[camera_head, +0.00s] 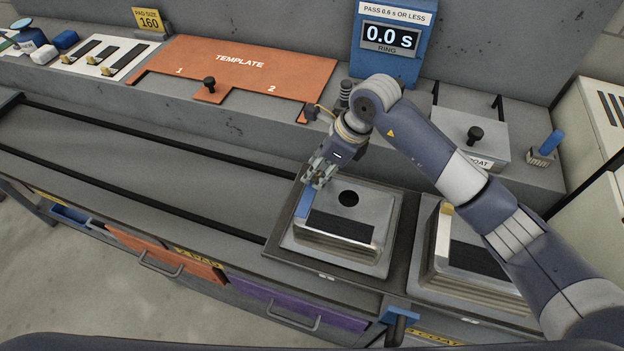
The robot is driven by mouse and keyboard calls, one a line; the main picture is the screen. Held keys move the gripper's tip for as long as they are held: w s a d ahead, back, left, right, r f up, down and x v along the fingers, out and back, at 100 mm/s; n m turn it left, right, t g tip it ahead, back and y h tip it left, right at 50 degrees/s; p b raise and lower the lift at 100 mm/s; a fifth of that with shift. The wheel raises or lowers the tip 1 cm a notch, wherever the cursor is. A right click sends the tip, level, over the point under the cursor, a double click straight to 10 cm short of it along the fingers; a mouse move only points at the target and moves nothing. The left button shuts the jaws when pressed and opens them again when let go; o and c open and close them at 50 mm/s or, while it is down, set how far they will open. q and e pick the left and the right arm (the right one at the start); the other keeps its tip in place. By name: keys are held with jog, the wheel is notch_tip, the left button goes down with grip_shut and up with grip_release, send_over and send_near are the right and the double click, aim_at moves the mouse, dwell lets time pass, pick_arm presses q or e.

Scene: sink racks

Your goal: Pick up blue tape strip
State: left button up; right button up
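A blue tape strip (303,204) lies along the left side of the top of a grey sink (372,262), next to a black strip (341,226) and a round black hole. My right gripper (318,184) points down at the far end of the blue strip, touching it or just above it; I cannot tell which. Its fingers are small and overlap here, so their opening is unclear. My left gripper is not in view.
A second grey sink (433,268) with a yellowish strip stands to the right, below my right arm. Behind are an orange template plate (240,68) with a black knob, a blue ring timer reading 0.0 s (388,55), and a knobbed box (455,146).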

jog(key=shift+w+a+f, duration=0.1)
jog(key=shift+a+f, duration=0.05)
jog(key=shift+f, duration=0.2)
grip_shut()
jog(key=shift+r, duration=0.15)
jog(key=shift+r+b, duration=0.55)
jog(key=shift+s+r+b, duration=0.2)
jog(key=shift+r+b, duration=0.55)
jog(key=shift+r, duration=0.3)
jog(key=s+d+b, duration=0.2)
jog(key=s, duration=0.5)
jog(key=s+d+r+b, duration=0.1)
jog(key=s+d+b, duration=0.1)
jog(key=s, duration=0.6)
jog(key=shift+s+r+b, duration=0.15)
jog(key=shift+r+b, duration=0.15)
jog(key=shift+b, duration=0.1)
